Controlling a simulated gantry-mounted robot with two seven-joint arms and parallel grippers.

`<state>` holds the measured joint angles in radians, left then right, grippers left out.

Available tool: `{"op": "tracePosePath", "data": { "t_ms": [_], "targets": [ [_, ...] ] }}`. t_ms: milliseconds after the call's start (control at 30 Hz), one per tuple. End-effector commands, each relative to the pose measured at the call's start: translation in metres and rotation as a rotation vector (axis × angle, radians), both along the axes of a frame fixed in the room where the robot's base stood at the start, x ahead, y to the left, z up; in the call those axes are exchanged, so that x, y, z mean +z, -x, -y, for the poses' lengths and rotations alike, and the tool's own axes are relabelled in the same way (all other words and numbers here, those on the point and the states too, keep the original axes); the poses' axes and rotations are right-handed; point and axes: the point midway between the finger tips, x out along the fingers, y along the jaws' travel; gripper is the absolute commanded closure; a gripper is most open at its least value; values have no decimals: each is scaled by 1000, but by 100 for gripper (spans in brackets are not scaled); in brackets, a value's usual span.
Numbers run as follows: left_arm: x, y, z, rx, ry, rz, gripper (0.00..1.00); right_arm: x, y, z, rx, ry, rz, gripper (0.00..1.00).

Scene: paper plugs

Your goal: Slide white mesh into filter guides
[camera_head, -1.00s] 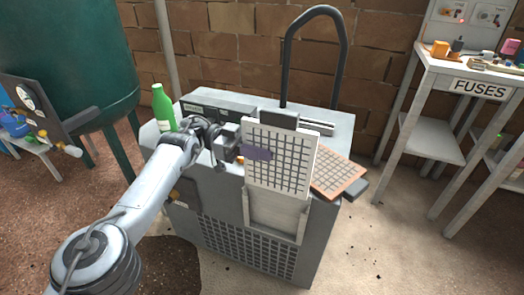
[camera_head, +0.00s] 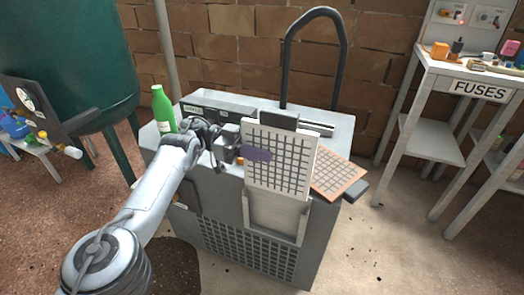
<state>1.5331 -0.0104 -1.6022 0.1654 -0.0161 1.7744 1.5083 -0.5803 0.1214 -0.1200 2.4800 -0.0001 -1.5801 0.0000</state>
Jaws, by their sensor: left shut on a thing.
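The white mesh (camera_head: 282,170) is a framed panel with a dark grid, held upright at the front of the grey cabinet. My left gripper (camera_head: 256,154) is shut on the mesh at its left side; a purplish finger shows over the grid. The filter guides (camera_head: 276,218) are a pale recessed frame on the cabinet front, directly below the mesh. The mesh's lower edge overlaps the top of the guides; I cannot tell whether it sits inside them. My right gripper is not in view.
An orange-framed mesh (camera_head: 338,177) with a dark handle lies tilted on the cabinet's right edge. A green bottle (camera_head: 162,110) stands at the cabinet's left. A black hose loop (camera_head: 344,60) rises behind. The fuses table (camera_head: 480,88) stands at the right, and a green tank (camera_head: 70,50) at the left.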

Motion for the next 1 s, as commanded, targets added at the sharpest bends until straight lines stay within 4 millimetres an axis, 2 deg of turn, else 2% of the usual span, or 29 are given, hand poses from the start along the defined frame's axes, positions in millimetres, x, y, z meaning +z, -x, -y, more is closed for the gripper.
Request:
{"op": "tracePosePath", "data": {
  "t_ms": [1000],
  "targets": [
    [9,0,0,0,0,1,100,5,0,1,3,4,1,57]
  ]
}}
